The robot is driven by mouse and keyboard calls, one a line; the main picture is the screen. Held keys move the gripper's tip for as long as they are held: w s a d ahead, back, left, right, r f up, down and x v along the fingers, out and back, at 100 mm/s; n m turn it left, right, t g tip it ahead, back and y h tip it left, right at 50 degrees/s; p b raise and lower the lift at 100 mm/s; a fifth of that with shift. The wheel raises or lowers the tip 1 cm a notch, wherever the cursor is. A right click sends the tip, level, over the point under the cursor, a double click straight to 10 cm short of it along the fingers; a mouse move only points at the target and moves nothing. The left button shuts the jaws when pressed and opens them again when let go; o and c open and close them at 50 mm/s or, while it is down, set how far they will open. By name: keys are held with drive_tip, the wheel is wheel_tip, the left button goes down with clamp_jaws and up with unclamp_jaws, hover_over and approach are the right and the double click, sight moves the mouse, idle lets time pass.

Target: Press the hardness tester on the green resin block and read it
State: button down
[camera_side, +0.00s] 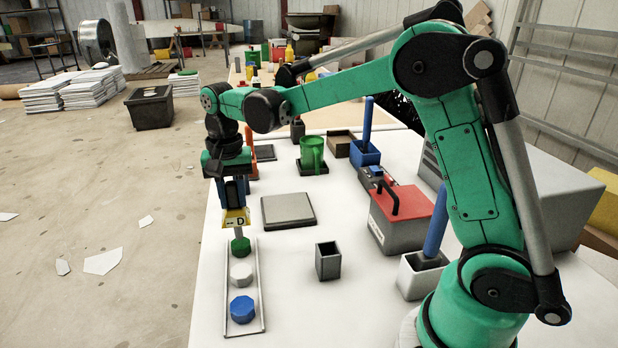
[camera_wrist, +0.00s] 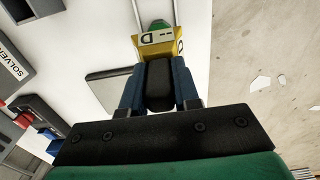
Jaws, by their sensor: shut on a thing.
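The green resin block (camera_side: 240,246) lies at the far end of a narrow tray (camera_side: 262,318), in line with a white block (camera_side: 241,273) and a blue block (camera_side: 242,309). My gripper (camera_side: 236,206) is shut on the yellow hardness tester (camera_side: 237,218), which is marked with a "D". The tester is upright, its grey tip just above or touching the green block; I cannot tell which. In the wrist view, the tester (camera_wrist: 158,42) sits between my fingers (camera_wrist: 160,85), with the green block (camera_wrist: 159,25) just beyond it. No reading can be made out.
A flat grey plate (camera_side: 288,210) lies right of the tester. A small open grey box (camera_side: 328,261) stands nearer, and a red-lidded solvent box (camera_side: 400,215) farther right. A green mug (camera_side: 312,154) stands behind. White tabletop is clear between the tray and grey box.

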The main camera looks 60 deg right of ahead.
sight(230, 182)
drive_tip(key=shift+f, duration=0.5)
idle(2.0)
drive_tip(key=shift+r, duration=0.15)
drive_tip(key=shift+r, duration=2.4)
